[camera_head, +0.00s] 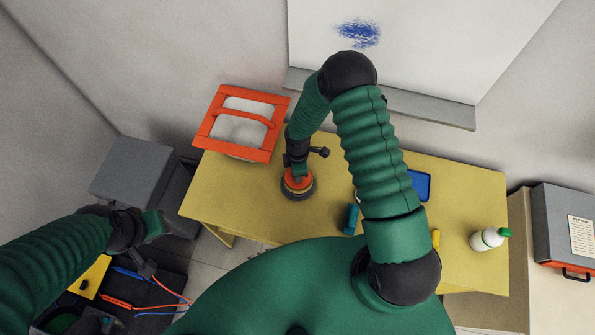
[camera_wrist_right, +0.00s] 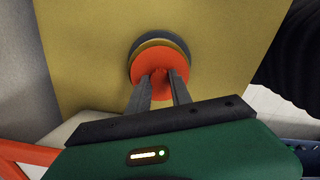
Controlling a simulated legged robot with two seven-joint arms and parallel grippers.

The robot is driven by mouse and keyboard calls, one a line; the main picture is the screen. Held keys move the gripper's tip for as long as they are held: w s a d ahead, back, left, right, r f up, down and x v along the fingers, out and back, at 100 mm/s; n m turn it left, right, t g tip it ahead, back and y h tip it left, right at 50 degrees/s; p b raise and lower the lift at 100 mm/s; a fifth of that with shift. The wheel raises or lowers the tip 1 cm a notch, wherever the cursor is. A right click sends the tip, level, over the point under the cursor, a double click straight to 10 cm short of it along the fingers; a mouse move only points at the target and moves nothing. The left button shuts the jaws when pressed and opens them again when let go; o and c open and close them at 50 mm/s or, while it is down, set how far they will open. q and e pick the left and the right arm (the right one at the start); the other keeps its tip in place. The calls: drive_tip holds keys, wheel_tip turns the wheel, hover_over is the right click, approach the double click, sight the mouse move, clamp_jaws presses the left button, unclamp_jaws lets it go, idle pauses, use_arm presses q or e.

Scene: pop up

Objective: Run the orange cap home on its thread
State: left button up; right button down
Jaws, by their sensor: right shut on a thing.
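The orange cap (camera_head: 297,181) is on the yellow table, on top of a round dark grey base (camera_head: 300,194). In the right wrist view the orange cap (camera_wrist_right: 158,74) shows as a disc, with a yellowish ring and the grey base (camera_wrist_right: 150,40) behind it. My right gripper (camera_wrist_right: 163,77) has both fingers on the cap and is shut on it. In the head view my right gripper (camera_head: 298,174) comes down on it from above. The thread is hidden. My left gripper (camera_head: 150,262) is at the lower left, away from the table; its fingers are too unclear to read.
A red-framed container (camera_head: 205,127) with white contents stands at the table's back left. A blue tray (camera_head: 421,186), a teal object (camera_head: 351,219) and a white bottle with green top (camera_head: 486,239) are on the yellow table (camera_head: 465,185). A grey case (camera_head: 570,225) stands at right.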

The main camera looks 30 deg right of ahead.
drive_tip(key=m, duration=1.5)
drive_tip(key=shift+w+m, duration=0.1)
drive_tip(key=shift+m, duration=0.2)
drive_tip(key=m, duration=0.6)
drive_tip(key=c, duration=1.6)
unclamp_jaws()
drive_tip(key=m, duration=0.4)
drive_tip(key=shift+d, duration=0.1)
drive_tip(key=o, duration=0.5)
drive_tip(key=shift+w, duration=0.1)
drive_tip(key=shift+r, duration=0.1)
